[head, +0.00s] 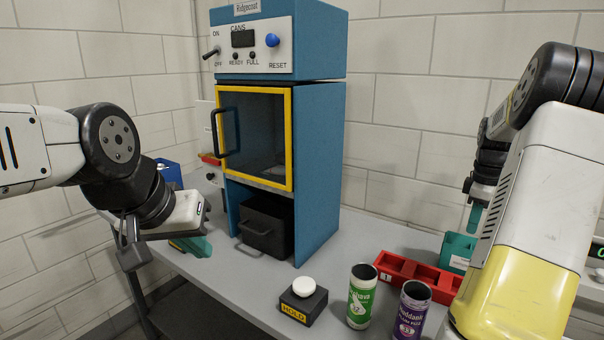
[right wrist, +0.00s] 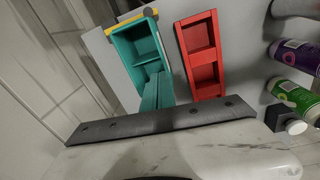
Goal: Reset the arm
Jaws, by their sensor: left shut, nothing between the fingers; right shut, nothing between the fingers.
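My left gripper (head: 197,246), with teal fingers, is shut and empty at the left, in front of the blue machine's left side. My right arm comes in from the right. Its gripper (head: 474,217) is shut and empty above the table's right side, partly hidden by my arm. In the right wrist view its teal fingers (right wrist: 157,92) are together, seen against the teal bin (right wrist: 130,45), and they hold nothing.
The blue can machine (head: 318,150) has its yellow-framed door shut and a black bin (head: 265,228) below. A HOLD button box (head: 303,306), green can (head: 361,298), purple can (head: 411,315) and red tray (head: 392,263) stand on the grey table (head: 235,285). The table's front left is clear.

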